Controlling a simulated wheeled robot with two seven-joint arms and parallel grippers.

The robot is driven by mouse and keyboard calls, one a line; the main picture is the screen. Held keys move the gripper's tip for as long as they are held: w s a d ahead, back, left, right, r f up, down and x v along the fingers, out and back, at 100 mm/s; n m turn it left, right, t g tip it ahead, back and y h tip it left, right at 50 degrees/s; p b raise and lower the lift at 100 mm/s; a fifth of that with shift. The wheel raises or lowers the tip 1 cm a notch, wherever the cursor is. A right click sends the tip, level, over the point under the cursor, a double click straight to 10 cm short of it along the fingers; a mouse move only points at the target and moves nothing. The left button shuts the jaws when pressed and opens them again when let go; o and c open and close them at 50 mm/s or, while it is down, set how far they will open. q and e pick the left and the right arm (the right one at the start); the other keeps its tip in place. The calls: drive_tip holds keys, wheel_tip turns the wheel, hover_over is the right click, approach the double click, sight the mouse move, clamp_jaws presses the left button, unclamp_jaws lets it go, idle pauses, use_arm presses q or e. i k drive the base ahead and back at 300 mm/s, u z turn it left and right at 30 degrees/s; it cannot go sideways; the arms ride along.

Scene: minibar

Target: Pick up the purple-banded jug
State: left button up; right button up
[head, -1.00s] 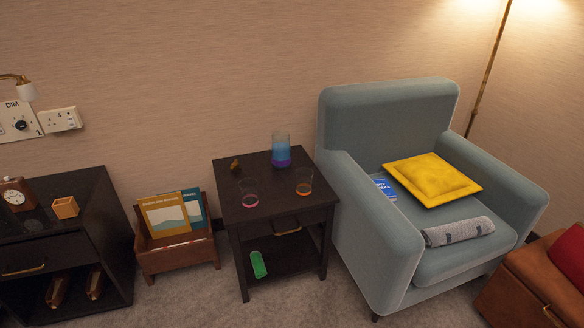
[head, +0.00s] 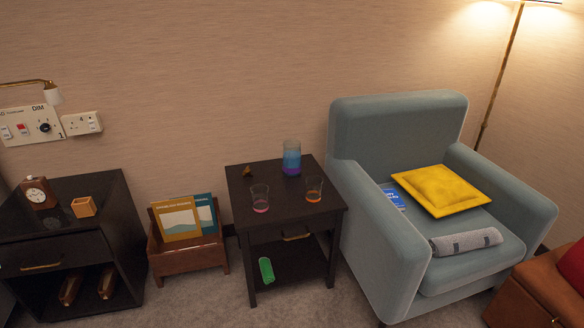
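The jug (head: 292,158) stands upright at the back of the dark side table (head: 284,208). It is a clear cylinder with blue in its middle and a purple band near its base. Two low glasses stand in front of it: one with a pink base (head: 260,199) at the left, one with orange in it (head: 314,190) at the right. A small brown object (head: 247,171) lies at the table's back left. Neither of my grippers is in the head view.
A blue-grey armchair (head: 387,125) stands close against the table's right side. A wooden magazine rack (head: 190,262) and a dark cabinet (head: 122,215) stand to the left. A green item (head: 266,270) lies on the table's lower shelf. Carpet (head: 330,310) in front is clear.

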sight(291, 162)
drive_tip(key=u, duration=1.55)
drive_tip(key=i, duration=1.3)
drive_tip(key=z, duration=0.05)
